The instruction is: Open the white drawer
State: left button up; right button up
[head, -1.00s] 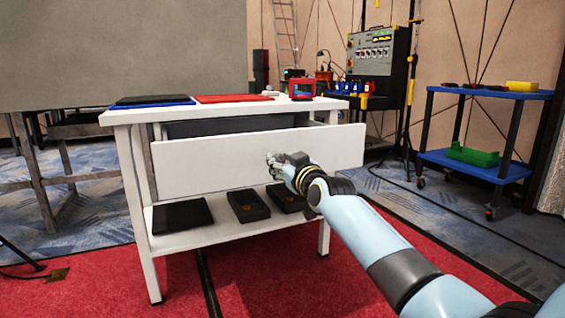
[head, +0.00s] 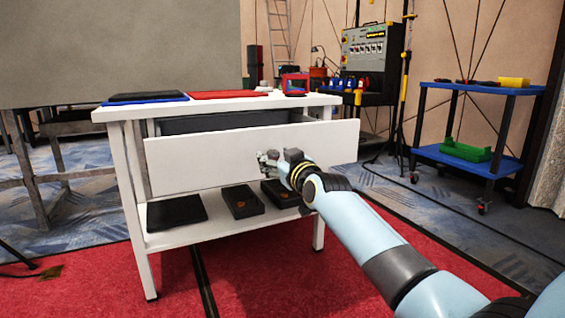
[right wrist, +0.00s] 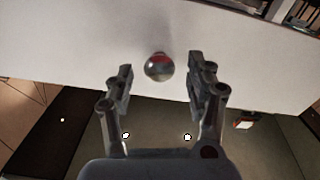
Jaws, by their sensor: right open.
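The white drawer (head: 215,162) sits in the white table (head: 128,190) and is pulled partly out, with its grey inside showing behind the front panel. My right gripper (head: 268,160) is at the drawer front, right of its middle. In the right wrist view a round shiny knob (right wrist: 159,67) stands on the drawer front (right wrist: 80,45). The open fingers of my right gripper (right wrist: 160,85) are on either side of the knob, with gaps to both. In the head view the gripper hides the knob. My left gripper is not in view.
On the tabletop lie a black item (head: 147,98), a red item (head: 228,94) and a small red device (head: 295,84). Dark boxes (head: 243,202) lie on the lower shelf. A blue cart (head: 478,125) stands to the right. Red carpet (head: 270,275) in front is clear.

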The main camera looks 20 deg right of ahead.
jog(key=s, duration=1.1)
jog(key=shift+s+d, duration=0.2)
jog(key=shift+s, duration=0.15)
